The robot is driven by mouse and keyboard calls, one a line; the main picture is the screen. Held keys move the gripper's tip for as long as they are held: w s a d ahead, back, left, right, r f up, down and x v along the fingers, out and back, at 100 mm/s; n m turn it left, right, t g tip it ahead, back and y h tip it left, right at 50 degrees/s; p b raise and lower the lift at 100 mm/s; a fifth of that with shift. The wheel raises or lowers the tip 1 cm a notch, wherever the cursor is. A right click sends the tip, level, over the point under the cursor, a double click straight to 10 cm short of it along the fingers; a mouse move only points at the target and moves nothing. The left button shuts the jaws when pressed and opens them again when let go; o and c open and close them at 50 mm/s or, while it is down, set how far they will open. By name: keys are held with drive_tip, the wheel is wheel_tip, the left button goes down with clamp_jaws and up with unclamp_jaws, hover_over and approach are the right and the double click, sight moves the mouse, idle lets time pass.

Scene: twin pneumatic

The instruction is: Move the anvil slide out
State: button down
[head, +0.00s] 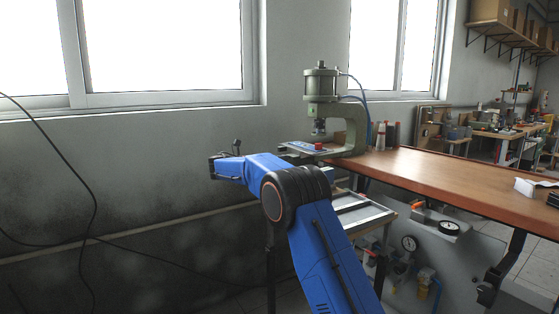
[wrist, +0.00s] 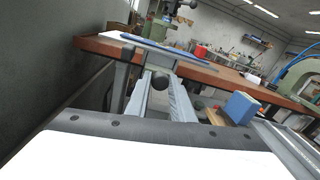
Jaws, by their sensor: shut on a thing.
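In the head view my blue wrist hides the fingers and the knob.
The wooden bench (head: 440,180) runs right, mostly clear. A blue block (wrist: 240,107) is to the right of my fingers in the wrist view. The grey wall (head: 120,180) is at the left.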

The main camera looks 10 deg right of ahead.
drive_tip(key=shift+v, duration=2.4)
drive_tip(key=shift+s, duration=0.1)
drive_tip(key=c, duration=1.5)
unclamp_jaws()
drive_tip(key=shift+c, duration=0.2)
drive_tip(key=v, duration=1.7)
drive_tip(key=shift+a, duration=0.15)
